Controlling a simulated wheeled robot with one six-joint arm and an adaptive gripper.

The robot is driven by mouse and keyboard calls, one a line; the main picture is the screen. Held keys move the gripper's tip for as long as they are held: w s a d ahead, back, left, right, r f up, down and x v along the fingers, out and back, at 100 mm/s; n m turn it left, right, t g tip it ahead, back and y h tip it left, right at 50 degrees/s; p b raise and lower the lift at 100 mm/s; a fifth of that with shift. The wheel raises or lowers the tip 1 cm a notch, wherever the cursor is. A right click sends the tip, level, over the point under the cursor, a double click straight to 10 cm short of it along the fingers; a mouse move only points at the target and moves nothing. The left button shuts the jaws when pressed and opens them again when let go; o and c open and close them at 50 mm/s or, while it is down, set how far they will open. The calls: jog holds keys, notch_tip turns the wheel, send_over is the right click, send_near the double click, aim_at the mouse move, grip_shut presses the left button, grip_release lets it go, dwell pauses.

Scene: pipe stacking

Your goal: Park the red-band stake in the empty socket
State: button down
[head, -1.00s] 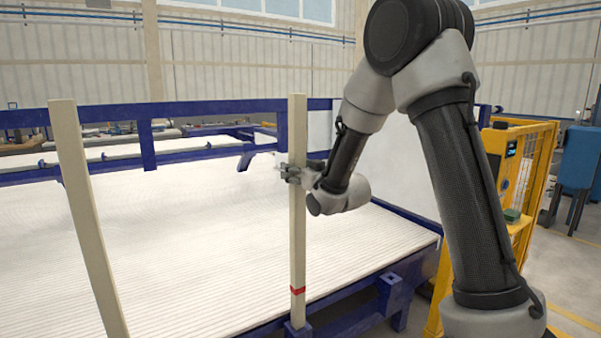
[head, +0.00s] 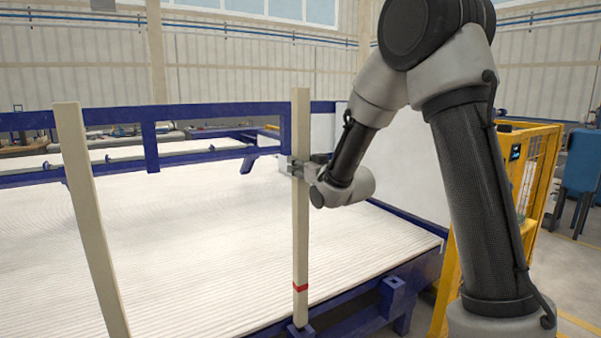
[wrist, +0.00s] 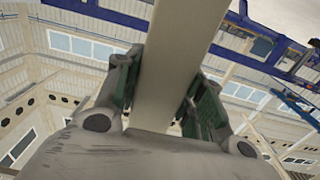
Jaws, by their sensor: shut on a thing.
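The red-band stake (head: 301,230) is a pale upright post with a red band low on it. My gripper (head: 301,168) is shut on it above its middle, the fingers on either side. In the wrist view the stake (wrist: 178,65) runs between the two green-padded fingers (wrist: 165,95). Its lower end is at a blue socket (head: 300,331) on the near frame edge; I cannot tell whether it is inside or just above. Another blue socket (head: 392,287), with no stake in it, is to the right along the frame.
A second pale stake (head: 90,215) stands at the left, leaning in the picture. A wide bed of white pipes (head: 200,240) fills the blue rack (head: 200,153) behind. A yellow guard frame (head: 530,190) stands at the right beyond my arm.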

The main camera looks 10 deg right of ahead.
aim_at(304, 102)
jog(key=shift+r, duration=9.25)
